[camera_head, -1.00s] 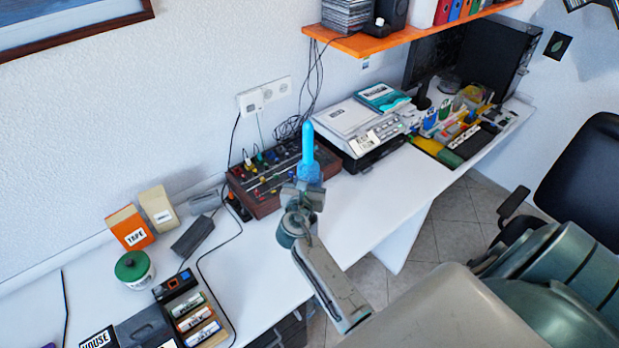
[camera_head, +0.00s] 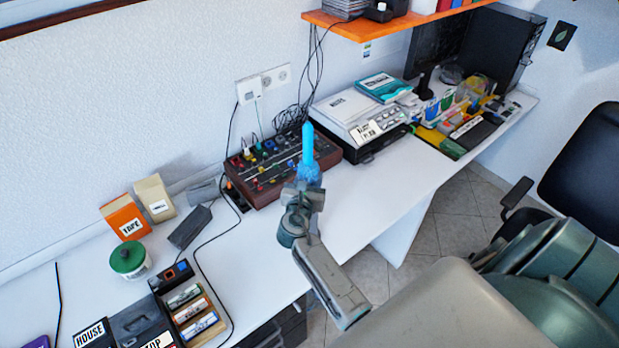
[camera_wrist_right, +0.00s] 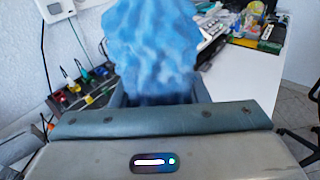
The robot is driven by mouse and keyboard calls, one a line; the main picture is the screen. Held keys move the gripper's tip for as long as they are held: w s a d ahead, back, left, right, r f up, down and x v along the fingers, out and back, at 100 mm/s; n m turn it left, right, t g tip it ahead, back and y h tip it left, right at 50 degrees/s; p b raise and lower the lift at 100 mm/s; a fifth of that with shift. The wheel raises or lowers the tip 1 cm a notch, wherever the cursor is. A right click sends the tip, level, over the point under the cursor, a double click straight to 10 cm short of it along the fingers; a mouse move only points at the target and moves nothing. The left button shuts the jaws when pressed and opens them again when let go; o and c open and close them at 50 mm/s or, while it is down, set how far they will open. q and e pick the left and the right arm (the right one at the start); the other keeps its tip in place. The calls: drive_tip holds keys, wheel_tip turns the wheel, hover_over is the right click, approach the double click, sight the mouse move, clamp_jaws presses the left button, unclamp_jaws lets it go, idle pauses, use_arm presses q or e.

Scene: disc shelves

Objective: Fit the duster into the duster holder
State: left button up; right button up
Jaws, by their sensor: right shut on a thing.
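A blue duster (camera_head: 308,158) stands upright in my right gripper (camera_head: 303,190) in the head view, its lighter blue tip pointing up. In the right wrist view its fluffy blue part (camera_wrist_right: 150,45) fills the top middle, just beyond the gripper. The right gripper is shut on the duster and holds it above the front part of the desk. The gripper fingers are mostly hidden by the duster and the wrist. I cannot make out a duster holder for certain in these frames. My left gripper is not in view.
A brown mixer box (camera_head: 262,172) with knobs stands behind the duster on the white desk (camera_head: 375,193). A printer-like machine (camera_head: 358,122) is to its right. A green-lidded tub (camera_head: 129,260) and an orange box (camera_head: 126,222) stand at left. An office chair (camera_head: 585,165) is at right.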

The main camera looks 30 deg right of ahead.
drive_tip(key=shift+p, duration=0.6)
idle(1.2)
drive_tip(key=shift+f+b, duration=3.9)
drive_tip(key=shift+f, duration=1.15)
drive_tip(key=o, duration=1)
drive_tip(key=shift+o, duration=0.8)
drive_tip(key=shift+f, duration=0.1)
drive_tip(key=b+v, duration=0.3)
drive_tip(key=v, duration=0.7)
drive_tip(key=shift+s+a, duration=0.25)
drive_tip(key=shift+s, duration=0.05)
